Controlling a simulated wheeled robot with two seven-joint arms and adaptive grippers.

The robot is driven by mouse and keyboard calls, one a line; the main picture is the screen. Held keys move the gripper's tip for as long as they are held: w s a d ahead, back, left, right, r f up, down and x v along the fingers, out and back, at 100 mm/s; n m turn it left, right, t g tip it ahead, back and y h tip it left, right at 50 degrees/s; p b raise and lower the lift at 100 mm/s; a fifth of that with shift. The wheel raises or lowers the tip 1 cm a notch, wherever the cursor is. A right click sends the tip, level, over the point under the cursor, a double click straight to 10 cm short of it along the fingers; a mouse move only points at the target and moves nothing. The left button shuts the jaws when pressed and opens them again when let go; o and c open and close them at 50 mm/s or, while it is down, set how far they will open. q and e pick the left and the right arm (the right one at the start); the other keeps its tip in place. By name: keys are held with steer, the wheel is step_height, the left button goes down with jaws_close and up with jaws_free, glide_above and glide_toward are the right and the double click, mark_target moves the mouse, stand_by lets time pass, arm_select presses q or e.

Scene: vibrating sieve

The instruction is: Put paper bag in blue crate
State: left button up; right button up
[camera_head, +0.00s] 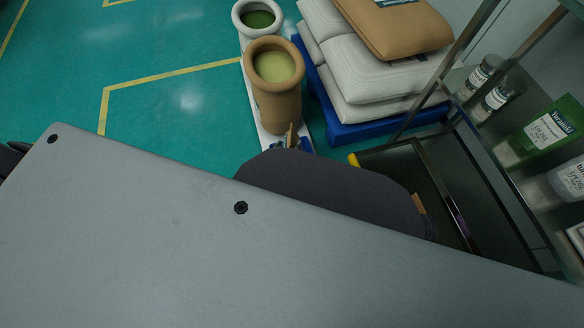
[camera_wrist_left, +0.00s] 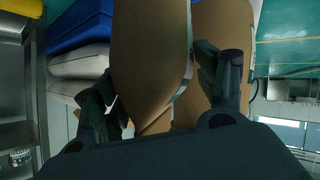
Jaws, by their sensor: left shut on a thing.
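In the left wrist view, my left gripper (camera_wrist_left: 160,92) has its dark fingers on both sides of a smooth brown paper bag (camera_wrist_left: 150,45) and is shut on it. The bag runs up out of the frame, so its full shape is hidden. A second brown surface (camera_wrist_left: 240,35) shows at the right. In the head view my left gripper is hidden behind a large grey panel. No blue crate can be made out for certain. My right gripper is not in view.
White sacks (camera_head: 365,70) with a brown sack (camera_head: 395,28) on top stand right of a brown open-topped container (camera_head: 277,105) and a white one (camera_head: 243,22). Shelves with bottles (camera_head: 495,97) stand at the right. Green floor (camera_head: 170,110) at the left is clear.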

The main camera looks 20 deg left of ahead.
arm_select(q)
steer(key=shift+d+m+h, duration=0.4)
steer(key=shift+d+m, duration=0.1)
steer(key=shift+d, duration=0.4)
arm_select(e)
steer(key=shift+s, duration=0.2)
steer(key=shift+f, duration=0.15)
arm_select(q)
steer(key=shift+f+b, duration=2.1)
steer(key=shift+f, duration=0.05)
steer(key=shift+f+b, duration=0.95)
steer(key=shift+f, duration=0.05)
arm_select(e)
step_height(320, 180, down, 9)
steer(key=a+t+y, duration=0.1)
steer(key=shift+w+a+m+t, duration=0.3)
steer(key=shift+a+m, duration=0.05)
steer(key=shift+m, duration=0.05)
arm_select(q)
steer(key=shift+f, duration=0.1)
steer(key=shift+f+b, duration=1.75)
steer(key=shift+b, duration=0.1)
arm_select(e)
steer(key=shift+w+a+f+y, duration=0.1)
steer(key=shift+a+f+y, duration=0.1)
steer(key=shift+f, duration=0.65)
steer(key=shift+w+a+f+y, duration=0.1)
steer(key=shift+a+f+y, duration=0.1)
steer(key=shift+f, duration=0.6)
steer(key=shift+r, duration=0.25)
